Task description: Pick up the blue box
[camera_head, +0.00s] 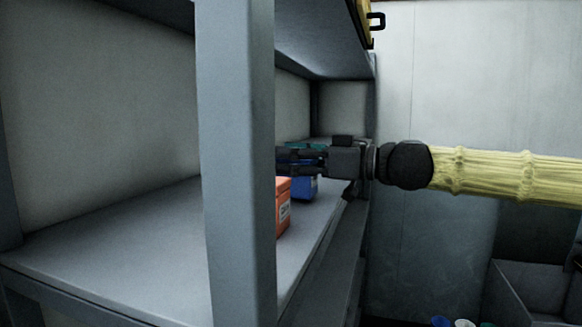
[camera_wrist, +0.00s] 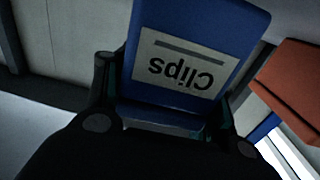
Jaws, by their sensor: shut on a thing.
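The blue box (camera_head: 303,187) is on the grey shelf in the head view, partly hidden behind my gripper and an orange box. In the wrist view the blue box (camera_wrist: 212,28) fills the upper middle, with a label reading "Clips" upside down. My gripper (camera_head: 285,158) reaches in from the right and is shut on the blue box. In the wrist view its two fingers (camera_wrist: 172,100) stand on either side of the box. I cannot tell whether the box is clear of the shelf.
An orange box (camera_head: 283,207) stands close in front of the blue box; it also shows in the wrist view (camera_wrist: 290,85). A teal thing (camera_head: 300,147) shows behind my gripper. A grey shelf post (camera_head: 236,170) rises at the front. The shelf (camera_head: 130,235) is bare on the left.

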